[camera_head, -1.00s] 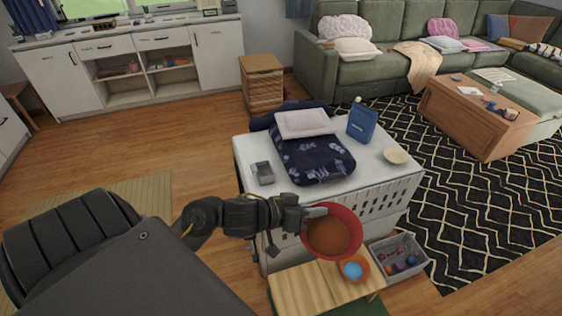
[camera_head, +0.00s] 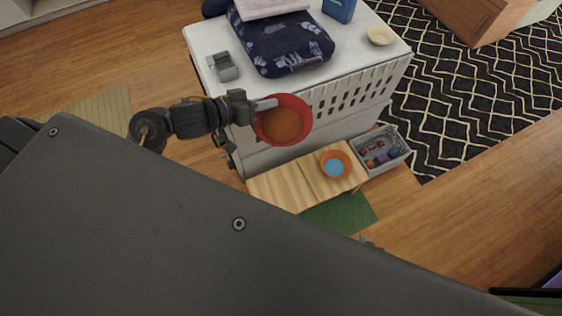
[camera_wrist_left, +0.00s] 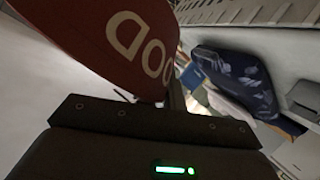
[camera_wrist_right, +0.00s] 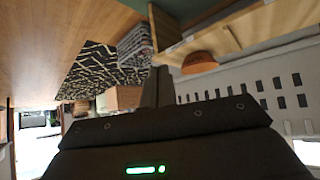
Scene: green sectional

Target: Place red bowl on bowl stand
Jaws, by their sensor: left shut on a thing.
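The red bowl (camera_head: 282,120) is held by its left rim in my left gripper (camera_head: 262,105), with its open top facing up toward the head camera. In the left wrist view the red bowl (camera_wrist_left: 95,35) shows pale letters on its side and hides much of the fingers. A low wooden stand (camera_head: 280,187) is below and to the right of it, against the white crate. An orange bowl (camera_head: 335,164) with blue contents sits in the stand's right part. My right gripper (camera_wrist_right: 158,88) appears shut and empty in the right wrist view, with the orange bowl (camera_wrist_right: 200,63) beyond it.
The white crate (camera_head: 345,105) stands behind the stand, with a dark folded cushion (camera_head: 280,45), a grey object (camera_head: 223,67) and a pale bowl (camera_head: 380,36) on top. A grey toy bin (camera_head: 398,135) is right of the stand. A green mat (camera_head: 340,212) lies in front.

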